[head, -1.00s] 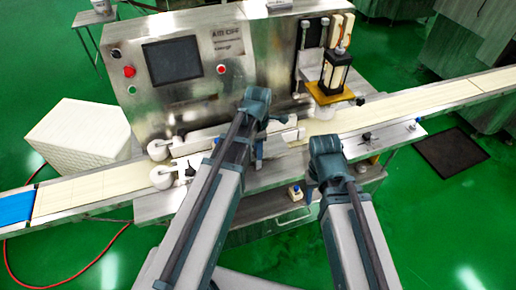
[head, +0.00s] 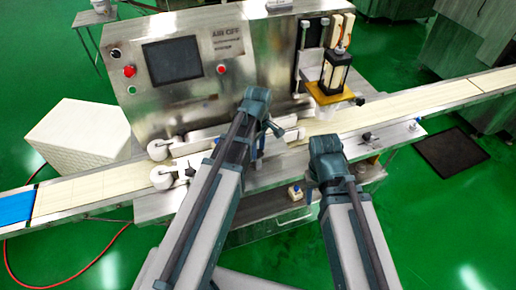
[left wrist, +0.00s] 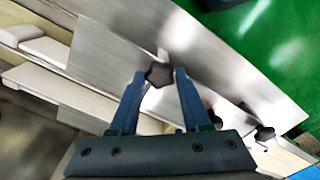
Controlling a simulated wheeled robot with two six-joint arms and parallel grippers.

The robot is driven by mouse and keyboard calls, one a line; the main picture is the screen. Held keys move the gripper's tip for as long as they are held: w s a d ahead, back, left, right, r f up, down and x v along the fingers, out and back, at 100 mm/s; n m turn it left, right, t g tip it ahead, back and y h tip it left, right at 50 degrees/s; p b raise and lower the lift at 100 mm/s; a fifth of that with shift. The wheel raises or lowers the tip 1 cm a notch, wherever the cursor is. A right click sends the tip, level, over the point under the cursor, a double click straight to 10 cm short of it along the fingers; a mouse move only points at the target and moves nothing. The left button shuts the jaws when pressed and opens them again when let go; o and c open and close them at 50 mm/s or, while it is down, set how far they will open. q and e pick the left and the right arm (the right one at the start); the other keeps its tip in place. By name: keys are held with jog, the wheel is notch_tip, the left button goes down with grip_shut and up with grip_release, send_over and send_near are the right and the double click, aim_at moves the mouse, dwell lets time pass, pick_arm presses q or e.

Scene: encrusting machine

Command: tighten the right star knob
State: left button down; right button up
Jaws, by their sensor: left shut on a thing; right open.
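A dark star knob (left wrist: 158,75) sits between the two blue fingertips of my left gripper (left wrist: 160,80) in the left wrist view, and the fingers are shut on it. In the head view my left gripper (head: 261,146) is over the front ledge of the machine, left of my right gripper, and its own arm hides the held knob. My right gripper (head: 312,188) is open beside the ledge, with its fingers mostly hidden by its wrist. Another dark knob (left wrist: 264,133) shows at the lower right of the left wrist view, clear of the fingers.
The conveyor belt (head: 430,102) runs behind the ledge. A black knob (head: 367,137) is on the ledge right of both grippers. The machine's panel (head: 173,60) rises behind. Green floor is open in front.

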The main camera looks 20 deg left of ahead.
pick_arm(q)
jog(key=m, duration=0.6)
jog(key=shift+m, duration=0.3)
jog(key=m, duration=1.2)
jog(key=shift+m, duration=0.3)
jog(key=m, duration=0.6)
jog(key=shift+m, duration=0.3)
jog(key=shift+c, duration=1.8)
grip_release()
jog(key=shift+r, duration=0.1)
